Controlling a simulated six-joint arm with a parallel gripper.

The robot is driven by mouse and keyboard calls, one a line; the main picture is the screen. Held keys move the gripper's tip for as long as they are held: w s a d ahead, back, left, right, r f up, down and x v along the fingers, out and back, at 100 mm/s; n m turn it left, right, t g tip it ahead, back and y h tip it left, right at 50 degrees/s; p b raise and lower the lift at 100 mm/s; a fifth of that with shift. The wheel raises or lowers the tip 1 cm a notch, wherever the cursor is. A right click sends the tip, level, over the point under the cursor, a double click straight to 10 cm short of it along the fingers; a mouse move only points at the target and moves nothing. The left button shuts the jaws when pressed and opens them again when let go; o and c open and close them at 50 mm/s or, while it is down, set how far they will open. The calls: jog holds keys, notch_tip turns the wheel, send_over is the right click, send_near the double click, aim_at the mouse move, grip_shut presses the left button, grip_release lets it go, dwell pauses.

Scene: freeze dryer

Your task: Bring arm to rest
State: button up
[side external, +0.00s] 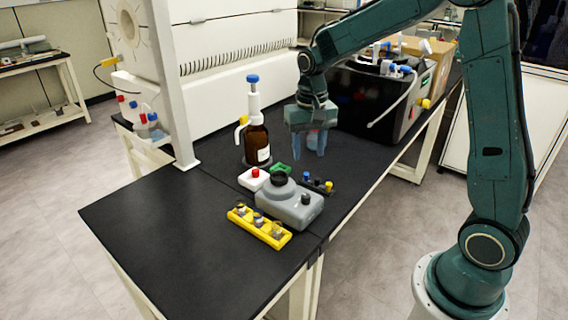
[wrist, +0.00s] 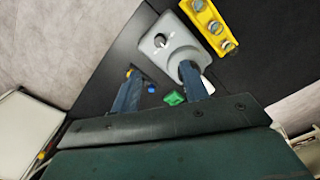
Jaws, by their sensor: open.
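My gripper (side external: 310,145) hangs pointing down above the black bench (side external: 150,220), to the right of the brown bottle. Its two blue fingers are apart with nothing between them; they also show in the wrist view (wrist: 160,90). My arm arches from its white base at the lower right up and over to the bench. In the wrist view, a green piece (wrist: 175,98) shows between the fingers, lower down on the bench.
A brown dispenser bottle (side external: 257,145), a grey device with a dark knob (side external: 290,205), a yellow vial rack (side external: 260,228) and a small dark rack (side external: 318,184) stand near the gripper. The black freeze dryer (side external: 375,105) is behind. The bench's front left is clear.

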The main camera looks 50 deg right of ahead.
jog(key=s+a+r+n+t, duration=0.3)
jog(key=s+a+r, duration=0.2)
jog(key=s+r, duration=0.55)
jog(key=s+a+n+t, duration=0.2)
jog(key=s+n, duration=0.1)
jog(key=s, duration=0.8)
jog(key=shift+s+n+t, duration=0.3)
